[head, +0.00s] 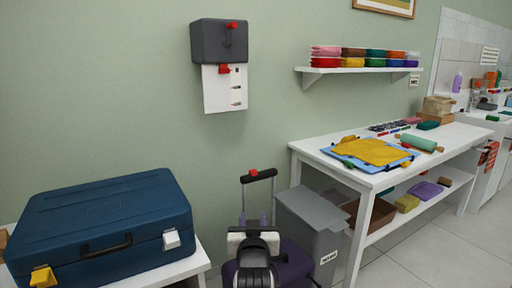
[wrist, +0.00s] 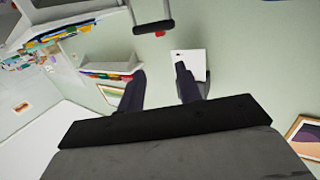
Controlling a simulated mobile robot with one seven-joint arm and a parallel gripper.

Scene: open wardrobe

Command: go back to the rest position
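My gripper (head: 253,219) is at the bottom centre of the head view, raised in front of the green wall. In the wrist view my gripper (wrist: 158,88) shows two dark fingers standing well apart, with only wall and background between them. It is open and empty. A black pull handle with a red button (head: 259,175) stands on thin rods just beyond it in the head view. The handle also shows upside down in the wrist view (wrist: 154,28), apart from the fingers. A purple case (head: 296,262) below is partly hidden by my arm.
A blue toolbox (head: 105,225) with one yellow and one white latch fills the left table. A grey bin (head: 312,222) stands right of my gripper, beside a white workbench (head: 450,150).

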